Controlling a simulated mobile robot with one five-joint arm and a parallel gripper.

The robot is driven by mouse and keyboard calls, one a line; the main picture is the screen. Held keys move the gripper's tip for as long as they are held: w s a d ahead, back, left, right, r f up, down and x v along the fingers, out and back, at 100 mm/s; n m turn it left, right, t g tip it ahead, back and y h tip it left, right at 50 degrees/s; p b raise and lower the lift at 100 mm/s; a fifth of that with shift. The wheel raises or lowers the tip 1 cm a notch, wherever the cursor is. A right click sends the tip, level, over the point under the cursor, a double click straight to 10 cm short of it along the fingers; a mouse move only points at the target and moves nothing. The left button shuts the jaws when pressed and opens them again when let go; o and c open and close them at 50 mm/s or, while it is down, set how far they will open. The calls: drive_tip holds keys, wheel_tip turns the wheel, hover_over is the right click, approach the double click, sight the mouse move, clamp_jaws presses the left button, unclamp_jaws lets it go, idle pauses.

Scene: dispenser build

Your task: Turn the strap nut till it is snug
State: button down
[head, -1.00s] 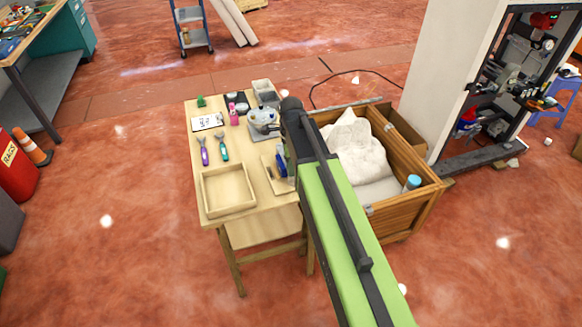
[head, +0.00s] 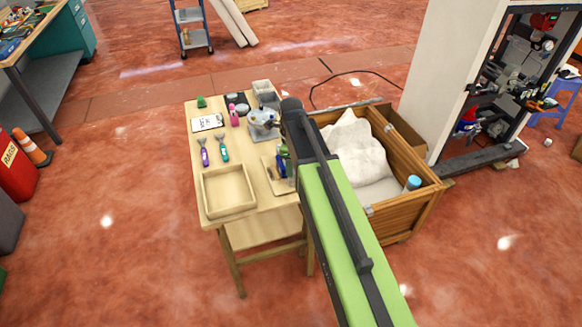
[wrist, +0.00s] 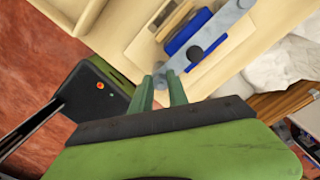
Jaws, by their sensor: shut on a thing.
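In the wrist view a blue block (wrist: 196,38) lies on a pale board, with a grey metal strap (wrist: 222,22) running across it. A dark round knob (wrist: 195,53) sits on its near part. In the head view the blue block (head: 281,167) shows beside my arm, which hides most of my gripper.
The wooden table (head: 245,150) also holds an empty tray (head: 228,190), a purple tool (head: 204,152), a teal tool (head: 223,147), a white card (head: 207,122) and a grey machine (head: 263,122). A wooden crate (head: 410,200) with white cloth stands close on the right.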

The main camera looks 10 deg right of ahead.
drive_tip(key=c, duration=1.3)
unclamp_jaws()
wheel_tip(320, 180, up, 18)
drive_tip(key=p, duration=1.7)
drive_tip(key=shift+f, duration=0.25)
